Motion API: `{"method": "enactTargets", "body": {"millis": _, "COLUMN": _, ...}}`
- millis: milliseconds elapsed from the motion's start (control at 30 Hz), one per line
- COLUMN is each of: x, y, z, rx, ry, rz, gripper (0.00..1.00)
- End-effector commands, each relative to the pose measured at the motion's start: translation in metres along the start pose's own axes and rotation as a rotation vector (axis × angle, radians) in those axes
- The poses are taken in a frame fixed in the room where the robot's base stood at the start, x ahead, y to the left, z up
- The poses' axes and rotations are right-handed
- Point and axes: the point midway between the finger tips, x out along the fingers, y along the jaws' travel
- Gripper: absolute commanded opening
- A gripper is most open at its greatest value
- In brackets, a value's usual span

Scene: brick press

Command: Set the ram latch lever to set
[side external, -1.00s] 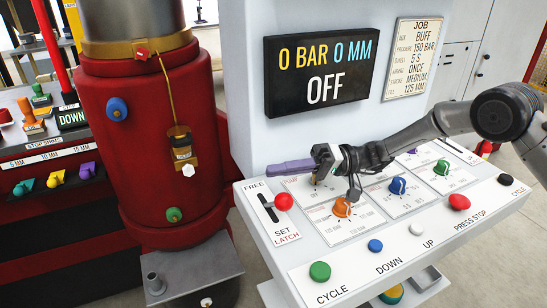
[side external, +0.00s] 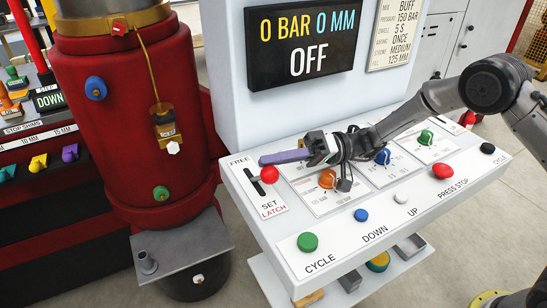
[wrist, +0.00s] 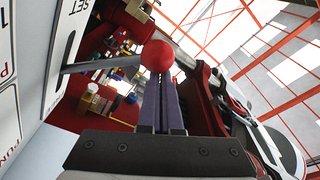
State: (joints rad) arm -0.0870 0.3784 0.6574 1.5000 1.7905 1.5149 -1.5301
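The ram latch lever has a red ball knob (side external: 269,174) on a short shaft. It stands out of a black slot on the panel's left end, with FREE printed above and SET LATCH below. I cannot tell exactly where in the slot the shaft stands. My gripper (side external: 262,160) reaches in from the right, its purple fingers together, tips just above and behind the knob. In the wrist view the knob (wrist: 158,55) sits at the fingertips (wrist: 168,80), not between them. Contact cannot be told. The lever shaft (wrist: 105,63) runs left to the panel.
The orange dial (side external: 327,179) and blue dial (side external: 383,156) lie under or near my wrist. The green cycle button (side external: 307,242) and other buttons line the front edge. The red press cylinder (side external: 130,120) stands left. The display (side external: 305,45) behind reads OFF.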

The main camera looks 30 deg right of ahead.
Motion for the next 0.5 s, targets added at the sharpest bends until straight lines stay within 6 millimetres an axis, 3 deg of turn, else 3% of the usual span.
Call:
{"method": "enactTargets", "body": {"millis": 267, "x": -0.008, "y": 0.003, "z": 0.005, "rx": 0.012, "ry": -0.009, "rz": 0.002, "gripper": 0.0}}
{"method": "enactTargets", "body": {"millis": 500, "x": -0.049, "y": 0.003, "z": 0.003, "rx": 0.01, "ry": -0.002, "rz": 0.004, "gripper": 0.0}}
